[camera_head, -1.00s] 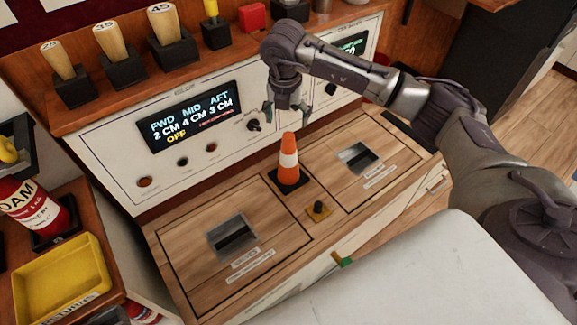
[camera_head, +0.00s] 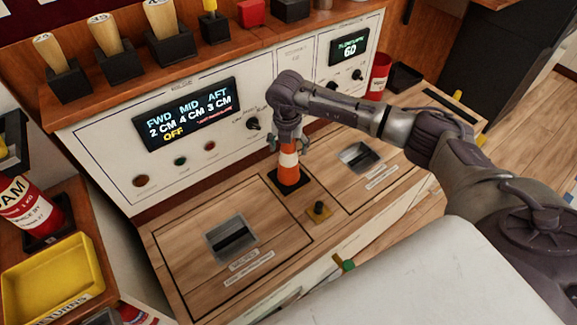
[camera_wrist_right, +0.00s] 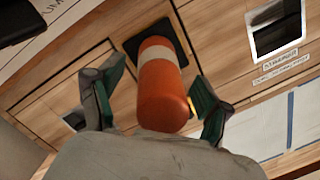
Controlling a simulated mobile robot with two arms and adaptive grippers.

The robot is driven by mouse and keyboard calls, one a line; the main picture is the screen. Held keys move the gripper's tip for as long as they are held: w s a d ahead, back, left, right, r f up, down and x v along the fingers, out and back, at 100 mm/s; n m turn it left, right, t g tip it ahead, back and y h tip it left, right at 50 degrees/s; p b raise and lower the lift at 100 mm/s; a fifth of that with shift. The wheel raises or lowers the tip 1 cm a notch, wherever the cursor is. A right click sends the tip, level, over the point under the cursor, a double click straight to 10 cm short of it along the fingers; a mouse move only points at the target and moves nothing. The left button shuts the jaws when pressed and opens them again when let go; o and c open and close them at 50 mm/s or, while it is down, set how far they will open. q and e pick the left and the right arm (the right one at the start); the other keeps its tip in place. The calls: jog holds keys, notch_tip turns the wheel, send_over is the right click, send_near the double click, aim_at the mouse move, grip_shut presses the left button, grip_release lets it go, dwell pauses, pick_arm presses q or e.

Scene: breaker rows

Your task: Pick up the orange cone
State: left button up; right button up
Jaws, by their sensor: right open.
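The orange cone (camera_head: 289,172) with a white band stands upright on a black square base on the wooden counter, between two inset panels. My right gripper (camera_head: 287,142) points down over the cone's upper part and hides its tip in the head view. In the right wrist view the cone (camera_wrist_right: 163,98) lies between the two green-padded fingers of the right gripper (camera_wrist_right: 160,105). The fingers are open, with a visible gap on each side of the cone. My left gripper is not in view.
A small black knob on a yellow base (camera_head: 319,210) stands just in front of the cone. Behind it rises a white control panel (camera_head: 190,170) with displays and dials. A yellow tray (camera_head: 50,270) is at lower left, and a red can (camera_head: 378,75) at the back right.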

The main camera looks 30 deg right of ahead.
jog(key=shift+r, duration=0.1)
grip_shut()
dwell(0.3)
